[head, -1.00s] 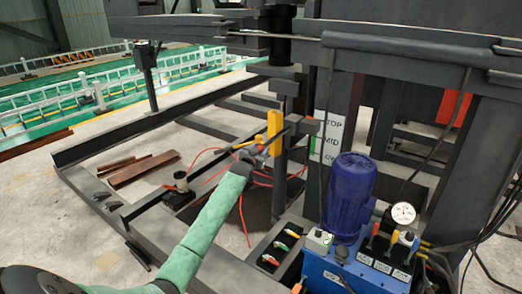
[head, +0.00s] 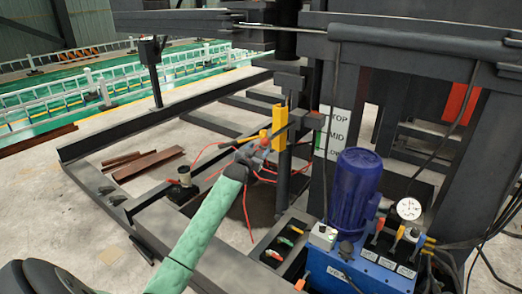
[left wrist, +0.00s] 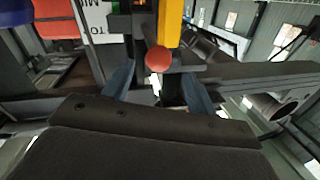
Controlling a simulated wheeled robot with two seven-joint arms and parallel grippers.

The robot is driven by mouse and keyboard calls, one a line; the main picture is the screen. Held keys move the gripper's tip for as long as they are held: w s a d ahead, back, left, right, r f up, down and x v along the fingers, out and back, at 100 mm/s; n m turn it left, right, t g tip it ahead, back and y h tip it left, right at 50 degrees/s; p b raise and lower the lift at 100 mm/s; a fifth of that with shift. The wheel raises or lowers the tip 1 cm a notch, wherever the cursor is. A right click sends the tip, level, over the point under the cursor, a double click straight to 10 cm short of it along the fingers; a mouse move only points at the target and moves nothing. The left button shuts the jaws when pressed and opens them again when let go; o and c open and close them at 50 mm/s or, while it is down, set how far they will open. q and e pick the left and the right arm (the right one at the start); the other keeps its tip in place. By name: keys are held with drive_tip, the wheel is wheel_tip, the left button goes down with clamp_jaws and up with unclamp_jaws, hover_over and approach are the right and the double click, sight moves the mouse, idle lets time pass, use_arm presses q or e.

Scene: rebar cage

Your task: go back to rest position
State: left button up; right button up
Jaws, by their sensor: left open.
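My left arm in a green sleeve comes in from the lower left of the head view. My left gripper (head: 262,150) is at its end, beside the dark post with the yellow bar (head: 279,124). In the left wrist view, the two fingers of my left gripper (left wrist: 158,85) stand apart. A red ball knob (left wrist: 158,59) shows between them, in front of the yellow bar (left wrist: 168,22). I cannot tell whether the fingers touch the knob's lever. My right gripper is in neither view.
Near the left gripper are the dark machine frame, red cables and a sign (head: 336,128) reading TOP and MID. A blue motor (head: 354,190) on a blue unit with a gauge (head: 408,209) stands to the right. Rusty bars (head: 148,164) lie on the floor at left.

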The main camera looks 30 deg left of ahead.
use_arm(q)
drive_tip(key=shift+s, duration=0.65)
drive_tip(key=s+d+f+g, duration=0.4)
drive_tip(key=s+d+f, duration=0.35)
drive_tip(key=f, duration=0.25)
drive_tip(key=s+d+f+m+g+h, duration=0.1)
drive_tip(key=s+d+f+g, duration=0.3)
drive_tip(key=s+d+f, duration=0.45)
drive_tip(key=s+d+f+g, duration=0.3)
drive_tip(key=s+d+f, duration=0.2)
drive_tip(key=d+f, duration=0.55)
drive_tip(key=s+d+f+g+h, duration=0.1)
drive_tip(key=s+d+f, duration=0.3)
drive_tip(key=s, duration=0.7)
drive_tip(key=s+d+f+g, duration=0.2)
drive_tip(key=s+d+f, duration=0.3)
drive_tip(key=s+f, duration=0.4)
drive_tip(key=s+d+f+g+h, duration=0.1)
drive_tip(key=s+d+f, duration=0.4)
drive_tip(key=s, duration=0.8)
drive_tip(key=shift+s+d+f+m+g+h, duration=0.2)
drive_tip(key=shift+s+f+m+g+h, duration=0.1)
drive_tip(key=shift+f+g, duration=0.4)
